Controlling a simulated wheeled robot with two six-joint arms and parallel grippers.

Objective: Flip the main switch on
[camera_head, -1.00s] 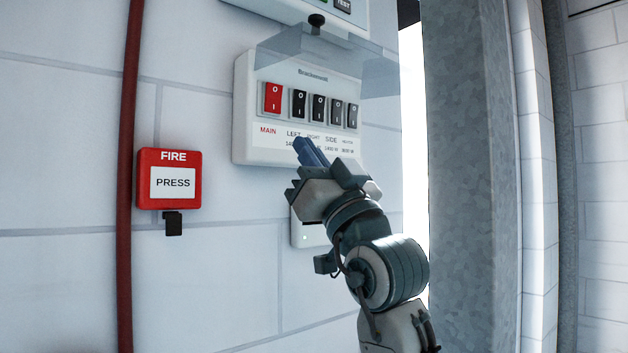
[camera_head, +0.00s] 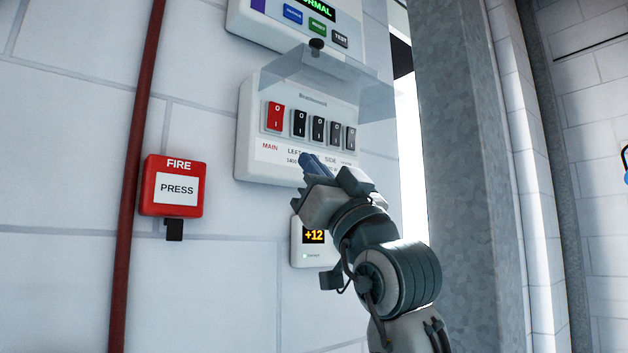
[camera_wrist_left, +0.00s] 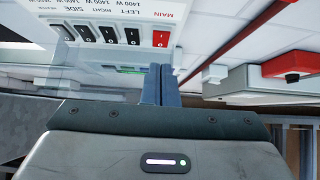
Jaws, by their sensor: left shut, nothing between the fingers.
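The red main switch (camera_head: 275,116) is at the left end of a row of rocker switches on a white switch panel (camera_head: 247,130) on the wall. The printed word MAIN is below it. A clear cover (camera_head: 340,75) is raised above the row. My left gripper (camera_head: 307,162) is shut and empty, in front of the panel's lower edge, below and right of the red switch. In the left wrist view the shut fingers (camera_wrist_left: 159,85) point toward the panel, and the red switch (camera_wrist_left: 161,39) shows just beyond their tips. My right gripper is not in view.
A red fire box (camera_head: 172,187) marked PRESS is left of the panel, beside a red pipe (camera_head: 138,150). A control box (camera_head: 290,30) with a lit display is above. A small unit (camera_head: 314,238) reading +12 is below. A grey column (camera_head: 460,150) stands at right.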

